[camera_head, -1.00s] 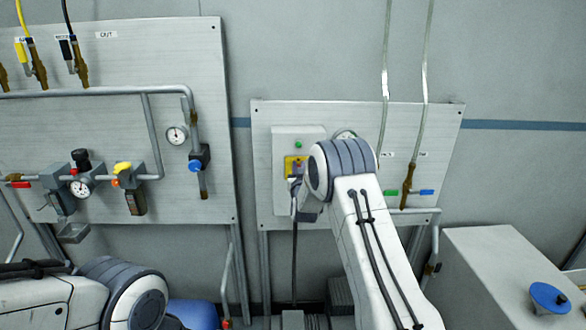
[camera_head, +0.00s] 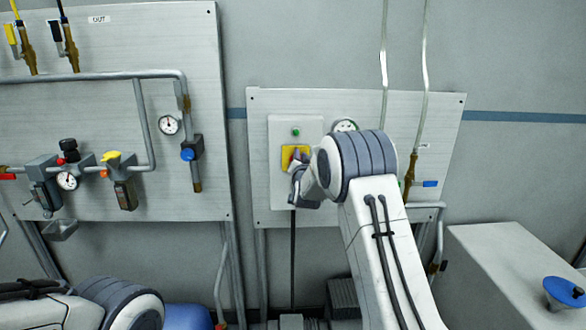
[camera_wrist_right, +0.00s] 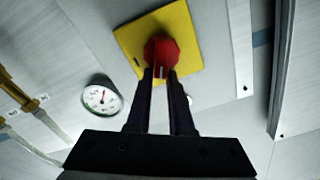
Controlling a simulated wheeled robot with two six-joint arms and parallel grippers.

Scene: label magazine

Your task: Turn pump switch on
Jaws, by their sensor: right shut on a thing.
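The pump switch is a red rotary knob (camera_wrist_right: 161,55) on a yellow plate (camera_wrist_right: 188,25), seen close in the right wrist view. In the head view the yellow plate (camera_head: 287,161) sits on a pale switch box (camera_head: 283,190), below a small green light (camera_head: 296,132). My right gripper (camera_wrist_right: 161,74) is shut on the red knob, with one dark finger on each side of it. In the head view my right gripper (camera_head: 299,160) is at the plate and hides most of the knob. My left gripper is not in view; only part of my left arm shows at the lower left.
A round gauge (camera_wrist_right: 101,97) is beside the switch box. A blue-handled valve (camera_head: 430,184) is on the same panel, to the right. A larger panel (camera_head: 90,110) with pipes, gauges and valves stands at the left. A grey cabinet (camera_head: 500,260) with a blue handwheel (camera_head: 566,291) is at the lower right.

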